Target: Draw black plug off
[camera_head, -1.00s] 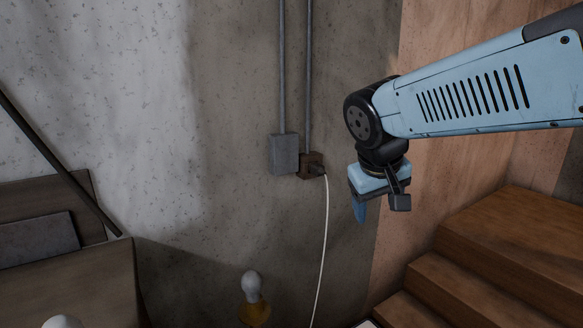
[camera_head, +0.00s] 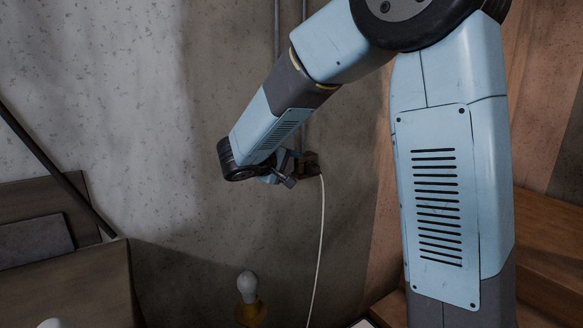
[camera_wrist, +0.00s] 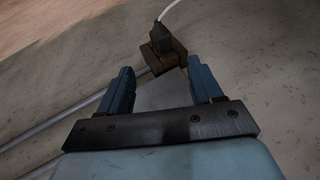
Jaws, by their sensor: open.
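The black plug (camera_wrist: 159,33) sits in a brown wall socket (camera_wrist: 166,55) in the wrist view, with a white cable (camera_wrist: 170,8) leaving its end. My gripper (camera_wrist: 162,78) is open and empty. Its two blue fingers point towards the socket and stay apart from the plug, which lies beyond their tips. In the head view the gripper (camera_head: 287,167) is at the wall just left of the socket (camera_head: 312,161). The plug is hard to make out there. The cable (camera_head: 321,225) hangs down from it.
A grey box (camera_wrist: 160,93) shows between my fingers in the wrist view; my arm hides it in the head view. Grey conduits (camera_head: 277,25) run up the wall. A light bulb (camera_head: 247,287) stands below. Wooden steps (camera_head: 545,235) are at the right.

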